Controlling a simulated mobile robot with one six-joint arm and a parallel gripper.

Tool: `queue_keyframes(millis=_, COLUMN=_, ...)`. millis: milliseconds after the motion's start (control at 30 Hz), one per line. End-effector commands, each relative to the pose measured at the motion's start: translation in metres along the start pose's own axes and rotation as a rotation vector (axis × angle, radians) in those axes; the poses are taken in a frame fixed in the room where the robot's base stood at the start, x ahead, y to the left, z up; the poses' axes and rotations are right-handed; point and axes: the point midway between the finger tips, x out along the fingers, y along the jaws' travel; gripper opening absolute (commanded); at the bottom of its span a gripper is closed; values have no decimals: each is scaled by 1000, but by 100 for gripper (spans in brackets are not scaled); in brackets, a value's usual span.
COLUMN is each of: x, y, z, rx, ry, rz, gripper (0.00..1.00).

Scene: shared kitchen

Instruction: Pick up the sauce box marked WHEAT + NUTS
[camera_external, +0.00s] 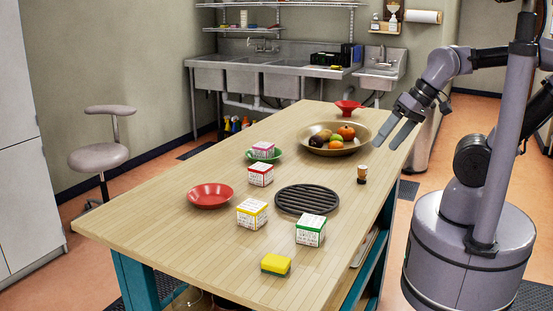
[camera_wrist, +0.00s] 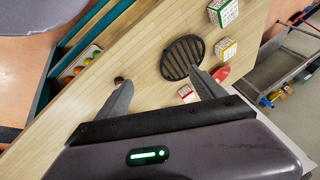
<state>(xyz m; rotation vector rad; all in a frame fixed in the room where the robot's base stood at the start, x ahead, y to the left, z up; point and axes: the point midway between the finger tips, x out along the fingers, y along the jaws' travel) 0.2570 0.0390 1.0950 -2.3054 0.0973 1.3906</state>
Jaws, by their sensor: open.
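Several small white boxes with coloured tops and printed sides stand on the wooden table; the print is too small to read, so I cannot tell which is marked WHEAT + NUTS. A green-topped box (camera_external: 310,231) is nearest the front right. A yellow-topped box (camera_external: 252,214) is left of it, and a red-topped box (camera_external: 261,175) is farther back. A pink-topped box (camera_external: 263,150) sits on a green plate (camera_external: 279,156). My gripper (camera_external: 384,148) is open and empty, above the table's right side, apart from every box. The wrist view shows the green-topped (camera_wrist: 223,12), yellow-topped (camera_wrist: 225,49) and red-topped (camera_wrist: 187,94) boxes.
A black round trivet (camera_external: 307,200) lies mid-table. A small brown jar (camera_external: 362,174) and a fruit bowl (camera_external: 355,148) are near my gripper. A red bowl (camera_external: 210,195) is at left, a smaller red bowl (camera_external: 348,108) at the back, a yellow sponge (camera_external: 276,264) in front. The front left is clear.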

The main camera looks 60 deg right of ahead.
Motion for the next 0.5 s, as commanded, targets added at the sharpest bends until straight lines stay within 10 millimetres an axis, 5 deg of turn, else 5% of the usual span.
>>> queue_keyframes(millis=133, x=-8, y=-29, z=-18, rx=133, ry=-81, rz=-10, gripper=79)
queue_keyframes(millis=233, x=-6, y=-85, z=-45, rx=415, ry=-235, rz=12, gripper=79)
queue_keyframes(millis=400, x=36, y=-170, z=-55, rx=895, ry=-448, rz=174, gripper=79)
queue_keyframes(millis=500, x=62, y=-196, z=-45, rx=1072, ry=-503, rz=271, gripper=79)
